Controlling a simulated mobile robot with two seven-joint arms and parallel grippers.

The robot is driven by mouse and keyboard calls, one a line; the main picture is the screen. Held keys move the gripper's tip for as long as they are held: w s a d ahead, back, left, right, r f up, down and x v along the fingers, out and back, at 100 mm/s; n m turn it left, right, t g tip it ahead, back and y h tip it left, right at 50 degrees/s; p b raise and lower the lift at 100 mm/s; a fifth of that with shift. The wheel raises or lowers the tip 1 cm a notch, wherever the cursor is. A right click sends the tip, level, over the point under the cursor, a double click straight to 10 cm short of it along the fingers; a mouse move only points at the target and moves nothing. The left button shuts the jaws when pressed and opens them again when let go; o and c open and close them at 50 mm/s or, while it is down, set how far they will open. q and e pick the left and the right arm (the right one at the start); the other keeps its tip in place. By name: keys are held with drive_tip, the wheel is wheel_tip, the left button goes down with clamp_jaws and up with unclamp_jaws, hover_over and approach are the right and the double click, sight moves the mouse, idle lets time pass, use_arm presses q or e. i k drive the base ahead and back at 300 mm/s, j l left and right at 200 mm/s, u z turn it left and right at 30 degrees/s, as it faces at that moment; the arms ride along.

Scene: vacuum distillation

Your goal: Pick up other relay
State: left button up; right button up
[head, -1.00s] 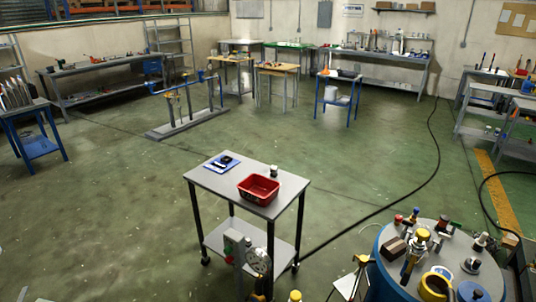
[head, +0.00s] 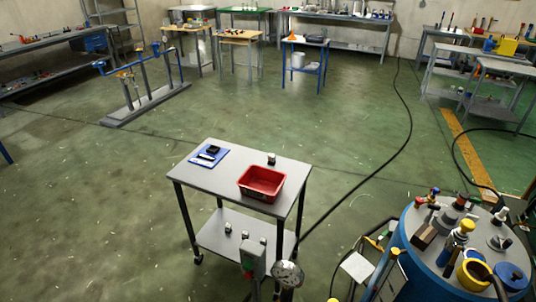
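A grey cart (head: 217,181) stands in the middle of the head view. On its top, a small dark and white block (head: 271,158), possibly a relay, sits near the back edge, behind a red bin (head: 262,183). A blue mat (head: 208,157) on the left of the top holds a black block (head: 213,150) and a small light and dark item (head: 206,158). Several small pale and dark pieces (head: 228,229) stand on the cart's lower shelf; they are too small to name surely. Neither of my grippers is in view.
A blue drum (head: 405,235) crowded with tools and fittings stands at the right front. A grey box with a red button (head: 252,258) and a gauge (head: 288,273) stand before the cart. A black cable (head: 352,213) crosses the floor. The floor left of the cart is clear.

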sight(271, 156)
drive_tip(key=i+j, duration=0.2)
drive_tip(key=j, duration=0.15)
drive_tip(key=i+j+z, duration=0.15)
drive_tip(key=j, duration=0.15)
drive_tip(key=i+j, duration=0.15)
drive_tip(key=j, duration=0.2)
drive_tip(key=i+j+z, duration=0.15)
drive_tip(key=j, duration=0.2)
drive_tip(key=i+j, duration=0.15)
drive_tip(key=j, duration=0.2)
drive_tip(key=i+j+z, duration=0.1)
drive_tip(key=j, duration=0.25)
drive_tip(key=i+j, duration=0.2)
drive_tip(key=i+j+z, duration=0.1)
drive_tip(key=j, duration=0.3)
drive_tip(key=i+j, duration=0.25)
drive_tip(key=i+l, duration=0.15)
drive_tip(key=i, duration=0.25)
drive_tip(key=i+l, duration=0.1)
drive_tip(key=i, duration=0.25)
